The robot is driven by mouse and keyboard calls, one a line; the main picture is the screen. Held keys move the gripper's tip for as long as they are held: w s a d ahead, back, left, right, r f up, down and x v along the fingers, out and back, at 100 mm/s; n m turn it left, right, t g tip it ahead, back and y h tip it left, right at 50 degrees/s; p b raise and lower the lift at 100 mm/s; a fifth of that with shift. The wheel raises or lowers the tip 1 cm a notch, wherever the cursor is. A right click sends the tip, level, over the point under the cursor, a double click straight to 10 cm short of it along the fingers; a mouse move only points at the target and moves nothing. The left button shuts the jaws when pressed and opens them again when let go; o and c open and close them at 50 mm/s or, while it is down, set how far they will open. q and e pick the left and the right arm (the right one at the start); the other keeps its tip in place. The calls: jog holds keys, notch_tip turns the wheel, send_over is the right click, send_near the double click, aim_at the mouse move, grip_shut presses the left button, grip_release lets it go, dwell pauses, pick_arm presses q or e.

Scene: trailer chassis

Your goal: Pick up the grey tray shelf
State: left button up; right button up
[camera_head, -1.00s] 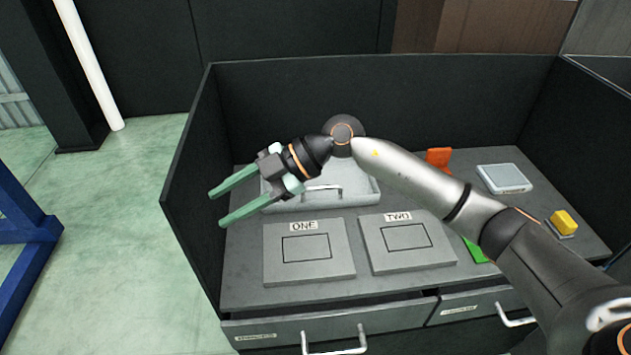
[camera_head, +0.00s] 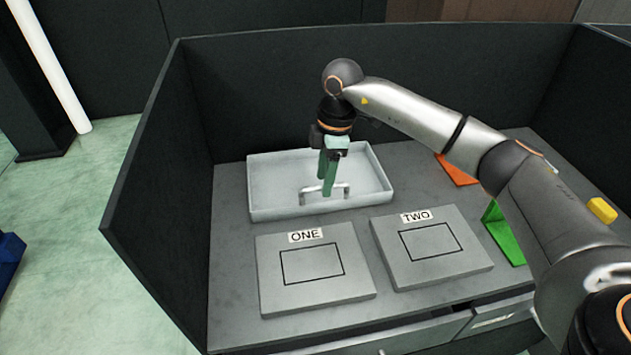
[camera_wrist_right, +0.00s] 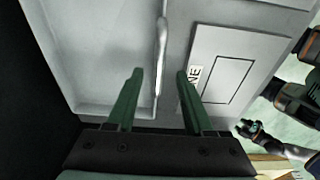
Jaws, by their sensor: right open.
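The grey tray shelf (camera_head: 265,208) is a shallow light-grey tray with raised walls and a bar handle (camera_head: 343,188) on its front side. It rests at the back left of the desk top. My right gripper (camera_head: 327,188) points down over the front of the tray, with its green fingertips close to the handle. In the right wrist view the gripper (camera_wrist_right: 160,73) is open, and the handle (camera_wrist_right: 162,45) lies in line with the gap between the fingers. I cannot tell whether the fingertips touch it. My left gripper does not show in the head view.
Grey plates marked ONE (camera_head: 312,292) and TWO (camera_head: 436,265) lie in front of the tray. An orange piece (camera_head: 457,171), a green piece (camera_head: 503,232) and a yellow block (camera_head: 602,209) are to the right. Dark panels (camera_head: 160,180) wall the desk's left and back.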

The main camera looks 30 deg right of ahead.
notch_tip(320, 180, down, 6)
jog(key=shift+w+d+f, duration=0.1)
jog(key=shift+f, duration=0.15)
grip_shut()
dwell(0.5)
jog(key=shift+r, duration=0.15)
dwell(0.9)
